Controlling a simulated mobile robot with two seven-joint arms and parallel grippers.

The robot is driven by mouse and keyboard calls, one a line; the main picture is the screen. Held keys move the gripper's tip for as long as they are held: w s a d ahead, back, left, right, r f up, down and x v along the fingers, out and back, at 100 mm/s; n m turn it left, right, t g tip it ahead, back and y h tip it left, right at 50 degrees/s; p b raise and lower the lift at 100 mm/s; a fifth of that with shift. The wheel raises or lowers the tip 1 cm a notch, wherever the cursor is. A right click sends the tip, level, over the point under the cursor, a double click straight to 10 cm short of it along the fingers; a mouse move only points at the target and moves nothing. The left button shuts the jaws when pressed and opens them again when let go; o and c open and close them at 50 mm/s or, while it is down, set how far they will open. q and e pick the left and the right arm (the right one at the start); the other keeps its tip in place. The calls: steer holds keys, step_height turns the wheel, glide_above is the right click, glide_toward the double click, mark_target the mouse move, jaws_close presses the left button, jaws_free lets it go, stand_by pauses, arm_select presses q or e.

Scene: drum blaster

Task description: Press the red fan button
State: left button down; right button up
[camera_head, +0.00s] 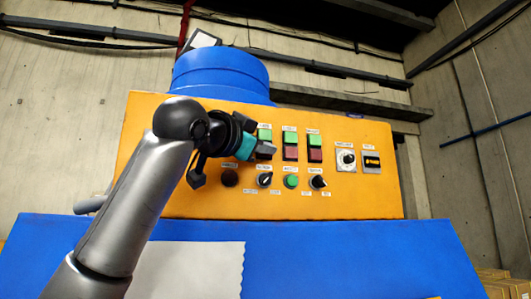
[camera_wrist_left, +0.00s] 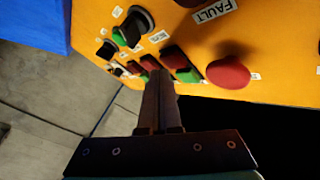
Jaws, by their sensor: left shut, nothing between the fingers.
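The orange control panel (camera_head: 150,190) carries three pairs of green-over-red buttons. The left pair has a green button (camera_head: 264,134), its red one mostly hidden behind my left gripper (camera_head: 268,149). The middle red button (camera_head: 291,153) and right red button (camera_head: 315,155) are clear. The labels are too small to read, so I cannot tell which is the fan. My left gripper is shut and empty, its tips at the left pair. In the left wrist view the closed fingertips (camera_wrist_left: 160,74) are close to red buttons (camera_wrist_left: 149,62); contact cannot be told. My right gripper is not in view.
Below are a dark round button (camera_head: 229,178), black knobs (camera_head: 318,183) and a green button (camera_head: 291,181). A dial (camera_head: 346,159) is at right. In the left wrist view a large round red button (camera_wrist_left: 228,73) stands right of the fingers. A blue drum (camera_head: 220,75) is behind.

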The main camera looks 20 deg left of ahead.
arm_select(q)
steer(key=shift+s+d, duration=0.1)
steer(key=s+d, duration=0.1)
steer(key=s+d+b, duration=0.1)
steer(key=s, duration=0.2)
steer(key=shift+s+d+b, duration=0.1)
steer(key=shift+d+b, duration=0.2)
steer(key=shift+d, duration=0.1)
stand_by(1.0)
